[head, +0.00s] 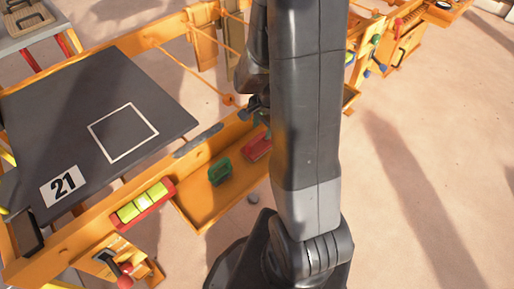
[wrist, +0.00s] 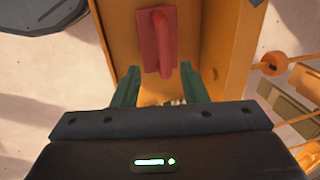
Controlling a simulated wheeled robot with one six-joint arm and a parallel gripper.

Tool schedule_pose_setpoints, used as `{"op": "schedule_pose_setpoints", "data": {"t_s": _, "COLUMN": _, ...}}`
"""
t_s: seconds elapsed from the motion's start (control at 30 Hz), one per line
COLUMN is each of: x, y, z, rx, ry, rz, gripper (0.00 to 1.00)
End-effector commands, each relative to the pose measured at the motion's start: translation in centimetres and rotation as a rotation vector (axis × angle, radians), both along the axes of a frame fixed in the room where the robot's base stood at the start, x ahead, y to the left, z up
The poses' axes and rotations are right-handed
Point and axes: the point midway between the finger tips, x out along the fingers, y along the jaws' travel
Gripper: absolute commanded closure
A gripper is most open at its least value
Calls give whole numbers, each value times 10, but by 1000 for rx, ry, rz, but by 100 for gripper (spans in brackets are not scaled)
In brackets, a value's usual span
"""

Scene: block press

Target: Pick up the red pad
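The red pad (wrist: 155,40) lies in an orange tray (wrist: 127,45) in the wrist view, a flat plate with a raised handle on top. In the head view the red pad (head: 257,146) shows partly behind my arm, at the right part of the tray. My gripper (wrist: 157,85) is open, its two green fingers apart. The pad lies beyond the fingertips, in line with the gap between them, and nothing is held. In the head view my gripper is mostly hidden behind my arm.
A green pad (head: 219,172) sits in the same tray, left of the red one. A dark board (head: 95,115) marked 21 with a white square lies to the left. A red-framed level (head: 141,206) with yellow parts is on the orange frame. Sandy floor is clear at right.

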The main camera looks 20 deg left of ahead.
Motion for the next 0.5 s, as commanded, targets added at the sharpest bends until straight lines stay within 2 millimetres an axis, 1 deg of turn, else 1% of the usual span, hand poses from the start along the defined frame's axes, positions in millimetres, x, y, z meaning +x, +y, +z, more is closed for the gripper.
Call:
{"op": "schedule_pose_setpoints", "data": {"t_s": 0.03, "x": 1, "y": 1, "z": -9, "rx": -1, "ry": 0, "rz": 1, "gripper": 61}}
{"op": "schedule_pose_setpoints", "data": {"t_s": 0.1, "x": 1, "y": 3, "z": -15, "rx": -1, "ry": 0, "rz": 2, "gripper": 61}}
{"op": "schedule_pose_setpoints", "data": {"t_s": 0.33, "x": 5, "y": 5, "z": -27, "rx": 0, "ry": 0, "rz": 1, "gripper": 61}}
{"op": "schedule_pose_setpoints", "data": {"t_s": 0.5, "x": 14, "y": 11, "z": -49, "rx": -1, "ry": 1, "rz": -1, "gripper": 61}}
